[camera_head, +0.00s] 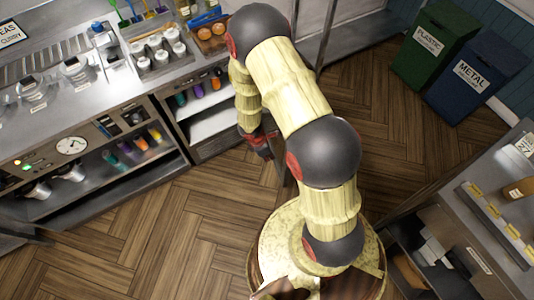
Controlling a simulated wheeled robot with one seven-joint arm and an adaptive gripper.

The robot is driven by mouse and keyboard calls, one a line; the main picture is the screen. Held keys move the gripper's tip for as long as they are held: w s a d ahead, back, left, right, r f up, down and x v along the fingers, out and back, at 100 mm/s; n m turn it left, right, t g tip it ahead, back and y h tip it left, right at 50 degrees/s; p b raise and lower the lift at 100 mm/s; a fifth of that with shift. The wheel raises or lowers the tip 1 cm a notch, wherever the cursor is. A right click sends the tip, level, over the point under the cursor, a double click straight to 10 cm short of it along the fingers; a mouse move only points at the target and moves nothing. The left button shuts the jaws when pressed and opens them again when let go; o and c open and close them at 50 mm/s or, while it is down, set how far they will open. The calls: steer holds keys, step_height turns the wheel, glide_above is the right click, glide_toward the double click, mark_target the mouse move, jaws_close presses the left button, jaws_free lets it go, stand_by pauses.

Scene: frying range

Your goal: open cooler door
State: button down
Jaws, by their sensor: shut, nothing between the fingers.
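My gripper (260,146), dark with red parts, hangs low over the wood floor at the middle of the view, beside the right end of the back counter. It is shut and empty; my arm hides part of it. An under-counter unit (205,126) with pale shelves and several coloured bottles stands just left of the gripper, and may be the cooler. I cannot tell whether a clear door covers its front. A thin dark upright shape (281,170) shows just below the gripper, too hidden to identify.
The steel counter (75,110) runs along the left with pots, a gauge and more bottles below. Green (432,48) and blue (478,78) bins stand at back right. A shelved steel unit (470,240) is at front right. The wood floor (165,235) is clear at front left.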

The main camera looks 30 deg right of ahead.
steer(key=shift+s+d+f+b, duration=0.2)
steer(key=shift+d+f, duration=0.35)
steer(key=shift+d, duration=0.25)
steer(key=shift+s+d+f+b, duration=0.1)
steer(key=shift+d+f+b, duration=0.15)
steer(key=shift+d+f, duration=0.45)
steer(key=shift+s+d+f+b, duration=0.2)
steer(key=shift+d+f, duration=0.2)
steer(key=shift+d, duration=0.5)
